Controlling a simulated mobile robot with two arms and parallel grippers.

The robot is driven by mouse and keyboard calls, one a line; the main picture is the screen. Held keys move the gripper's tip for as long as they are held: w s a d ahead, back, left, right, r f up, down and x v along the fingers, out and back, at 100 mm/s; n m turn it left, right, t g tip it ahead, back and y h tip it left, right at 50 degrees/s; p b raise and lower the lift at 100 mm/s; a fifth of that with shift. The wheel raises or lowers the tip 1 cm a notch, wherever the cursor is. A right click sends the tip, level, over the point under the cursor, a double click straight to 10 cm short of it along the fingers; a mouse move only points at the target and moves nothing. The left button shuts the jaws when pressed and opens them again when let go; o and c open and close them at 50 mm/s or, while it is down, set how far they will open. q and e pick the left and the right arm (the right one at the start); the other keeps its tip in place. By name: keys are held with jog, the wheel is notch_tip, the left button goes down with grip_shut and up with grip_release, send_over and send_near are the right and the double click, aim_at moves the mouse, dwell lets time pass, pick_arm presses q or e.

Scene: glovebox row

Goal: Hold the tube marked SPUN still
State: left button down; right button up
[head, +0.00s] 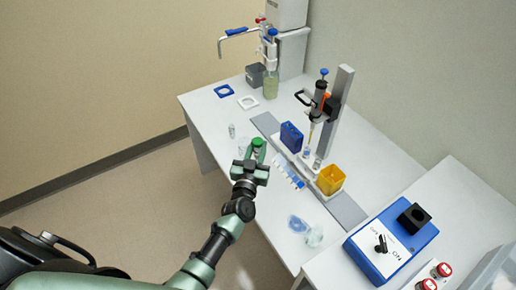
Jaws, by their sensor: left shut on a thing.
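My left gripper (252,157) is over the near left part of the white table. It is shut on a small tube with a green cap (258,142), and the cap shows just beyond the fingers. The tube's body is mostly hidden by the gripper. No marking on it can be read, so I cannot tell whether it says SPUN. My right gripper is not in view.
A grey strip on the white table (210,109) carries a blue box (291,137), a yellow container (330,180) and a pipette (319,95) on a stand. A blue control box (375,262) stands at the right. Clear film-like items (299,224) lie in front.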

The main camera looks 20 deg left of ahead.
pick_arm(q)
jog(key=c, duration=2.1)
grip_release()
grip_shut()
jog(key=shift+s+f, duration=0.1)
jog(key=shift+s, duration=0.05)
jog(key=s+r+b, duration=0.2)
jog(key=s+b, duration=0.1)
jog(key=s, duration=0.5)
jog(key=s+d+r+m+h+b, duration=0.1)
jog(key=s+r+b, duration=0.1)
jog(key=s, duration=0.6)
jog(key=s+r+h+b, duration=0.1)
jog(key=s+b, duration=0.3)
jog(key=s, duration=0.4)
jog(key=shift+d+r+b, duration=0.2)
jog(key=shift+r+b, duration=0.2)
jog(key=shift+r, duration=0.35)
